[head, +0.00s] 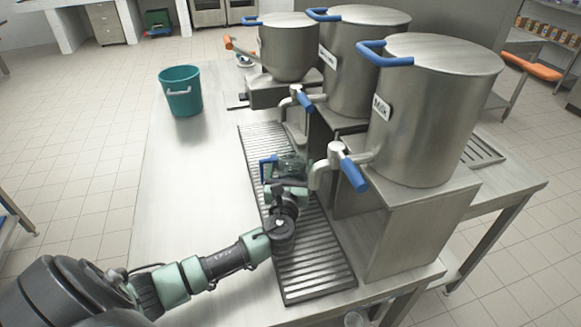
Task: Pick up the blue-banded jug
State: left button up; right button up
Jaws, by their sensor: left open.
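A small clear vessel with a blue handle-like part (265,169) stands on the ribbed drip tray (312,262), in front of the taps. It looks like the jug, but my gripper covers much of it and I cannot make out a band. My left gripper (287,184) is open, right at the near side of this vessel. Whether the fingers touch it or are around it, I cannot tell. My right gripper is not in view.
Three steel urns with blue handles stand along the right; the nearest (433,115) is labelled Milk. Its tap (338,160) with a blue lever juts out close to my left gripper. A green bucket (181,91) stands at the back left. The steel table (190,190) left of the tray is clear.

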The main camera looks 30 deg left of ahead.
pick_arm(q)
jog(key=x, duration=0.2)
jog(key=shift+w+a, duration=0.2)
jog(key=shift+w, duration=0.15)
jog(key=c, duration=1.7)
jog(key=shift+r, duration=0.1)
